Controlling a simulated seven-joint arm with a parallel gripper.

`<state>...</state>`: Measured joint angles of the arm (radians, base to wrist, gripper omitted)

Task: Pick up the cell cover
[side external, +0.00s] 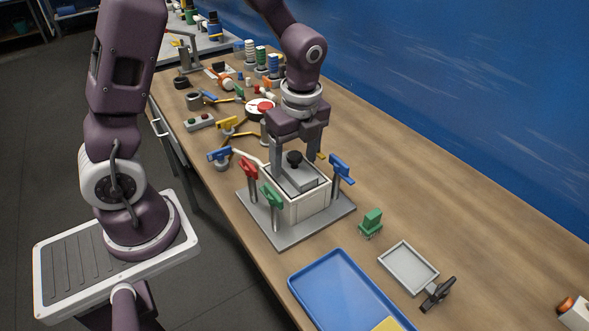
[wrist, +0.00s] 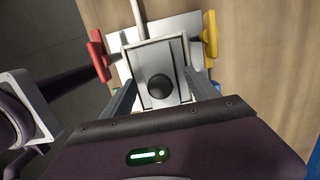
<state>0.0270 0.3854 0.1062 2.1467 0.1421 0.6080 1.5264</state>
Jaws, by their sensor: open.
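The cell cover (side external: 296,175) is a grey plate with a round black knob (side external: 294,157) on top. It sits on the white square cell box (side external: 305,208), which stands on a grey base plate. In the wrist view the cover (wrist: 148,60) and its black knob (wrist: 161,87) lie between the fingers. My gripper (side external: 297,165) is open above the box, with one finger on either side of the knob. Whether the fingers touch the cover cannot be told. The wrist body hides the near part of the box in the wrist view.
Red (side external: 248,169), green (side external: 271,196) and blue (side external: 342,168) clamp handles stand close around the box. A blue tray (side external: 335,287), a small grey tray (side external: 408,268) and a green block (side external: 371,222) lie in front. Several tools crowd the bench behind.

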